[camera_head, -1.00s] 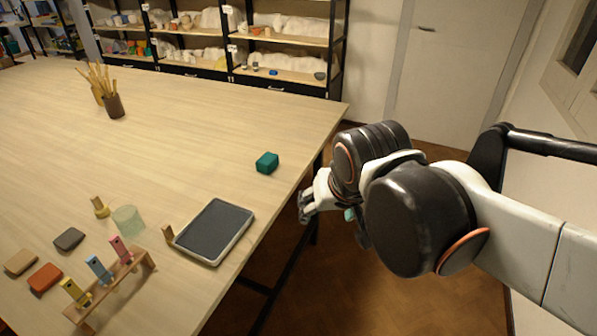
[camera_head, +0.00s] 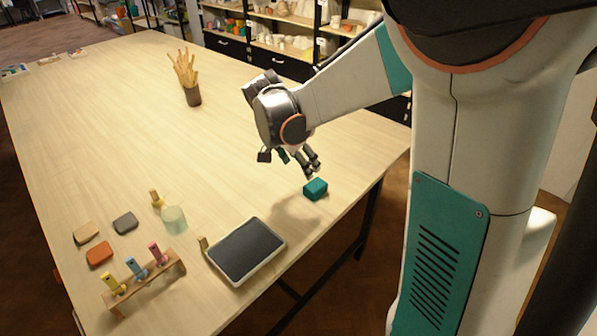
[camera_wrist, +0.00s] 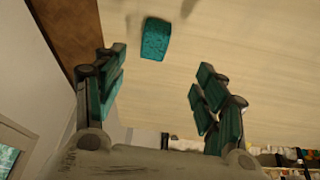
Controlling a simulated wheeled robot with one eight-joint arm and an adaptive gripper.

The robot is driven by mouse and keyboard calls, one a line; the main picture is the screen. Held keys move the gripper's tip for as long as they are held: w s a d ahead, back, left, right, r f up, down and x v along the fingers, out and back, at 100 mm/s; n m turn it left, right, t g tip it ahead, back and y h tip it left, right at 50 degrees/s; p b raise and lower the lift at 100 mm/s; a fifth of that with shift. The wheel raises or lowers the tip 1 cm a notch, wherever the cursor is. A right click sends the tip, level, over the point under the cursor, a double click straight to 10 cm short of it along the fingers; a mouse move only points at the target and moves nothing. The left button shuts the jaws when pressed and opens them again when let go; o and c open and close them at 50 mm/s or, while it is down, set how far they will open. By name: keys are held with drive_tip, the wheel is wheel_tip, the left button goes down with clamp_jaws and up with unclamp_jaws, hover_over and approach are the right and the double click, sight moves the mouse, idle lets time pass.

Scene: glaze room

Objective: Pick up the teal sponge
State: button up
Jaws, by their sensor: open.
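The teal sponge (camera_head: 315,189) is a small block lying on the wooden table near its right edge. In the wrist view the sponge (camera_wrist: 155,38) shows beyond my fingertips, near the top of the picture. My gripper (camera_head: 298,163) hangs above the table, just up and left of the sponge in the head view. The wrist view shows my gripper (camera_wrist: 160,85) open, with its two teal-padded fingers wide apart and nothing between them. The sponge is apart from the fingers.
A dark tablet-like tray (camera_head: 246,250) lies in front of the sponge. A wooden rack (camera_head: 147,283) with coloured tools, a pale green cup (camera_head: 173,220) and several small blocks are at the front left. A brush pot (camera_head: 193,95) stands farther back. The table's middle is clear.

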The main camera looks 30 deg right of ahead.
sight(315, 184)
drive_tip(key=b+x, duration=0.2)
drive_tip(key=x, duration=0.6)
drive_tip(key=b+x, duration=0.1)
drive_tip(key=x, duration=0.2)
drive_tip(key=d+b+x, duration=0.1)
drive_tip(key=x, duration=0.1)
drive_tip(key=shift+s+a+r+b, duration=0.1)
drive_tip(key=shift+s+r+b, duration=0.1)
drive_tip(key=shift+s+b, duration=0.1)
drive_tip(key=shift+w+f, duration=0.1)
drive_tip(key=shift+f, duration=0.2)
drive_tip(key=shift+r, duration=0.1)
drive_tip(key=c, duration=1)
